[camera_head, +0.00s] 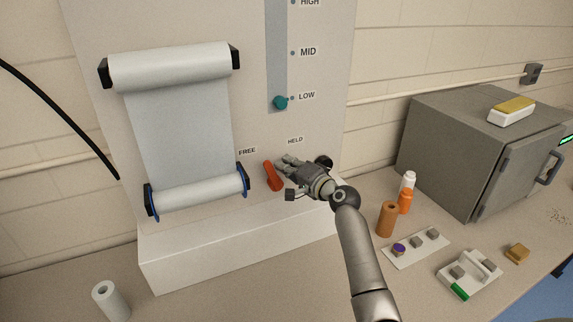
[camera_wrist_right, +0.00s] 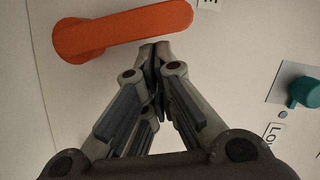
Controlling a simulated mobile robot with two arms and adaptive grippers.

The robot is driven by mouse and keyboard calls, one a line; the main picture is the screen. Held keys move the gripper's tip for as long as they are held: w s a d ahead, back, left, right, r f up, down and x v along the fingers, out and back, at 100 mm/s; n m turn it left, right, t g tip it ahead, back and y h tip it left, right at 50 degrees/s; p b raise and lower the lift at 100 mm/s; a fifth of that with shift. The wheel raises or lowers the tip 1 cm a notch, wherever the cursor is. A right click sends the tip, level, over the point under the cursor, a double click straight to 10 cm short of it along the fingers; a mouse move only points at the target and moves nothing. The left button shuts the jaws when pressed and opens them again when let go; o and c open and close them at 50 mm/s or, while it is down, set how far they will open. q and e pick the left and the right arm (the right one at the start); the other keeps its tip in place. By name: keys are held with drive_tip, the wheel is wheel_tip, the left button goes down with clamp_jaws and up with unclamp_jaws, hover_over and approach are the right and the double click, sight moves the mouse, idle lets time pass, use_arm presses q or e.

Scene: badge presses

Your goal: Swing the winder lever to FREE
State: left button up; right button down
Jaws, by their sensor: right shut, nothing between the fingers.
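The orange-red winder lever (camera_head: 272,176) is on the white panel below the FREE label (camera_head: 247,151) and the HELD label (camera_head: 295,140). Its upper end leans left, toward the FREE side, and points just right of that label. My right gripper (camera_head: 284,164) is shut and empty, just right of the lever. In the right wrist view the lever (camera_wrist_right: 120,30) lies across the top, with the closed fingertips (camera_wrist_right: 158,48) close beside its edge. I cannot tell whether they touch. My left gripper is not in view.
A teal knob (camera_head: 280,102) sits at LOW on the slider above. A film roll (camera_head: 200,192) hangs left of the lever. The white ledge (camera_head: 235,245) juts out below. Bottles, small trays and a grey cabinet (camera_head: 450,150) stand to the right.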

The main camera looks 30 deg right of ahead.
drive_tip(key=shift+a+r+n+g+p, duration=0.15)
drive_tip(key=shift+a+n+p, duration=0.2)
drive_tip(key=shift+a+n, duration=0.1)
drive_tip(key=shift+a+r+n+g+p, duration=0.1)
drive_tip(key=shift+a+n+g+p, duration=0.05)
drive_tip(key=shift+a+n+p, duration=0.25)
drive_tip(key=shift+a+f+n, duration=0.1)
drive_tip(key=shift+a+n, duration=0.15)
drive_tip(key=shift+a, duration=0.3)
drive_tip(key=shift+w, duration=0.1)
